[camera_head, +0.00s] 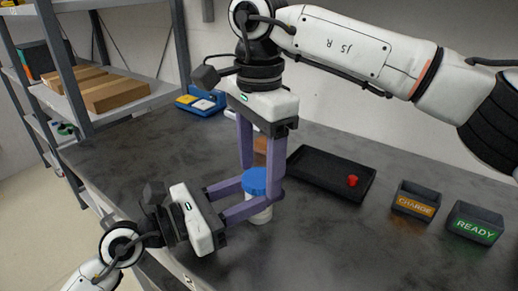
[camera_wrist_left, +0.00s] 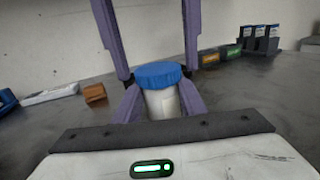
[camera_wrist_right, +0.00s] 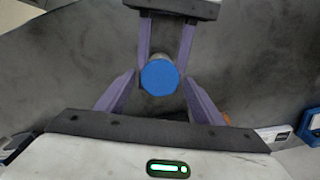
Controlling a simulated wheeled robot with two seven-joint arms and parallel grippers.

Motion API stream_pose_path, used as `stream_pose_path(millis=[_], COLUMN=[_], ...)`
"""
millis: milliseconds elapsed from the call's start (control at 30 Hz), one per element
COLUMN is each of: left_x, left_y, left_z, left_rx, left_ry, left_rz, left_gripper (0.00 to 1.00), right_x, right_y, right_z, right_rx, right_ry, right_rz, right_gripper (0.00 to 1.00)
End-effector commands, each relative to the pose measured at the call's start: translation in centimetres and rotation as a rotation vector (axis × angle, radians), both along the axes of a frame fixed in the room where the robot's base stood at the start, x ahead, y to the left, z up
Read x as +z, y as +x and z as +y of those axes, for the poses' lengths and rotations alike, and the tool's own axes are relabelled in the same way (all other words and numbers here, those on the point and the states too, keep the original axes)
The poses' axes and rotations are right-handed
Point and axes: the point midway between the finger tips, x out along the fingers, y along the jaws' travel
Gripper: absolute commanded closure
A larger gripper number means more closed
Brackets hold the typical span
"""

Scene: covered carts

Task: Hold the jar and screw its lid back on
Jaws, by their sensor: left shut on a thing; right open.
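A white jar (camera_head: 259,215) stands upright on the dark table, with a blue lid (camera_head: 256,181) on its top. Whether the lid is threaded on or only resting there cannot be told. My left gripper (camera_head: 250,206) comes in low from the left and is shut on the jar's body; the left wrist view shows the jar (camera_wrist_left: 162,104) between its fingers. My right gripper (camera_head: 262,183) points down from above, open, with one finger on either side of the lid. In the right wrist view the lid (camera_wrist_right: 160,77) lies between those fingers, with small gaps.
A black tray (camera_head: 318,184) with a small red piece (camera_head: 352,181) lies right of the jar. Bins marked CHARGE (camera_head: 415,201) and READY (camera_head: 474,224) stand farther right. A brown block (camera_wrist_left: 95,93) is behind the jar. A blue device (camera_head: 201,101) sits at the back left.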

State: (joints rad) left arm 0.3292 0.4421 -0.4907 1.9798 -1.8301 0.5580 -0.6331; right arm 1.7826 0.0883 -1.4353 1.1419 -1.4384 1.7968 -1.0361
Motion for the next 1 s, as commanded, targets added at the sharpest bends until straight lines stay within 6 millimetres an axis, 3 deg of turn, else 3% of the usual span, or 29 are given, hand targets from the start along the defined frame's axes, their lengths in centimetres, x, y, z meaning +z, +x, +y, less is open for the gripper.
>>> stream_pose_path(millis=[333, 600, 767, 1000], left_x=[0.06, 0.05, 0.05, 0.05], left_y=[0.00, 0.00, 0.01, 0.03], left_z=[0.00, 0.00, 0.01, 0.02], left_rx=[0.000, 0.000, 0.000, 0.001], left_ry=[-0.001, -0.001, -0.001, 0.000], left_rz=[-0.001, -0.001, -0.001, -0.001], left_gripper=[1.00, 1.00, 1.00, 1.00], right_x=[-0.36, -0.33, -0.32, -0.32], right_y=[-0.01, -0.02, -0.01, 0.01], right_z=[0.02, 0.03, 0.03, 0.02], right_rx=[0.000, 0.001, -0.090, -0.455], right_ry=[0.001, 0.001, 0.000, 0.001], right_rz=[-0.001, -0.001, -0.001, -0.001], right_gripper=[0.38, 0.81, 0.80, 0.80])
